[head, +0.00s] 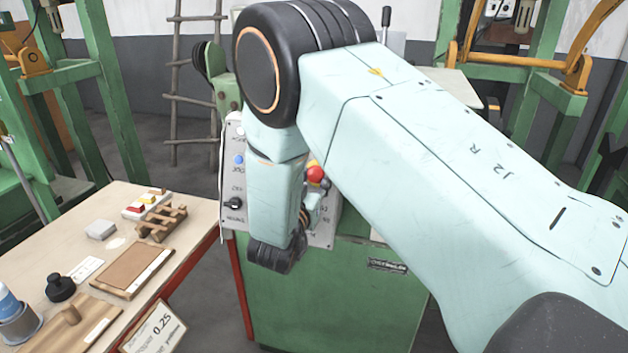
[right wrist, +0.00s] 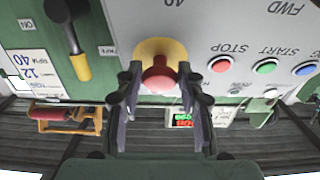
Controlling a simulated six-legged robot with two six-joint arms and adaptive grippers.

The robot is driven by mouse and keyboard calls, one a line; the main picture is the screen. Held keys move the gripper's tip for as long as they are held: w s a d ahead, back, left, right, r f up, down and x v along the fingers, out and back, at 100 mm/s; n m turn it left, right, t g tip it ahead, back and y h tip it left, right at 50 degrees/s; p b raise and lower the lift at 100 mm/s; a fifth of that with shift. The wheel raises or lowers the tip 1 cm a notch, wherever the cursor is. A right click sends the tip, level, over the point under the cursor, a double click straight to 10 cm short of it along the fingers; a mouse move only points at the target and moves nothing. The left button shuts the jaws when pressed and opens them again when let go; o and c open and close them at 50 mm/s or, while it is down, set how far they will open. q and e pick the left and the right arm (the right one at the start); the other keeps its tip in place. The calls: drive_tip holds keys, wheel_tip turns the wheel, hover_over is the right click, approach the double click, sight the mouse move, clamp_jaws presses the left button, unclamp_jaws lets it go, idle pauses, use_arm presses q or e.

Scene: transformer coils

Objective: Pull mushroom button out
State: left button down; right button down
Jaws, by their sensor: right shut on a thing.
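The red mushroom button (right wrist: 160,76) sits on a yellow round base (right wrist: 158,50) on a grey control panel (right wrist: 215,25). In the head view the button (head: 315,174) shows just right of my right forearm, on the front of the green machine. My right gripper (right wrist: 158,84) has one finger on each side of the red head and is shut on it. In the head view the gripper (head: 312,207) is partly hidden by my wrist. My left gripper is in neither view.
Near the mushroom button are red (right wrist: 221,64), green (right wrist: 265,66) and blue (right wrist: 306,68) push buttons, and a lever with a yellow grip (right wrist: 80,66). A wooden table (head: 205,205) with a rack and small parts stands at the left in the head view.

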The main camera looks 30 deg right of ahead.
drive_tip(key=shift+s+a+r, duration=0.1)
drive_tip(key=shift+a+r, duration=0.1)
drive_tip(key=shift+r, duration=0.05)
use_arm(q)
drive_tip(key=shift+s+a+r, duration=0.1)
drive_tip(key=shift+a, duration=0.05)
use_arm(e)
drive_tip(key=shift+f, duration=0.15)
drive_tip(key=c, duration=1.3)
unclamp_jaws()
drive_tip(key=o, duration=0.5)
drive_tip(key=shift+s+a+r, duration=0.3)
drive_tip(key=shift+r, duration=0.05)
drive_tip(key=shift+c, duration=0.2)
drive_tip(key=shift+w+d+f, duration=0.3)
drive_tip(key=shift+d, duration=0.05)
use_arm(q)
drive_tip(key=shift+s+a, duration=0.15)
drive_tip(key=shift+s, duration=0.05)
use_arm(e)
wheel_tip(320, 180, up, 10)
drive_tip(key=shift+s+a, duration=0.15)
